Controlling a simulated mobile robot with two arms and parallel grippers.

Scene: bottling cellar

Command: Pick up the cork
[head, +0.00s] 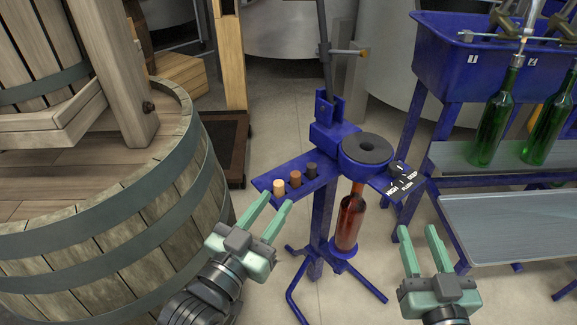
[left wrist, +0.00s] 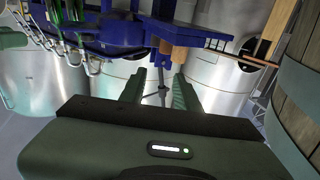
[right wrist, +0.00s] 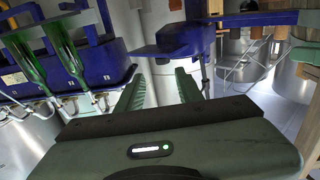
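Three corks stand in a row on the left arm of a blue shelf (head: 262,184): a pale tan cork (head: 279,187) at the outer end, a reddish-brown cork (head: 295,179) and a dark cork (head: 311,170). Which one the task means, I cannot tell. My left gripper (head: 279,201) is open and empty, its fingertips close to the pale cork in the head view. In the left wrist view, tan-brown corks (left wrist: 178,54) show beyond the open fingers (left wrist: 156,90). My right gripper (head: 417,230) is open and empty, right of the bottle.
The blue corking stand (head: 322,215) holds a reddish bottle (head: 350,220) under a dark ring (head: 366,150). A small panel (head: 400,182) reads HIGH, FLUSH, DEEP. A wooden barrel press (head: 130,235) stands left; a blue filler (head: 465,60) with green bottles (head: 492,125) stands right.

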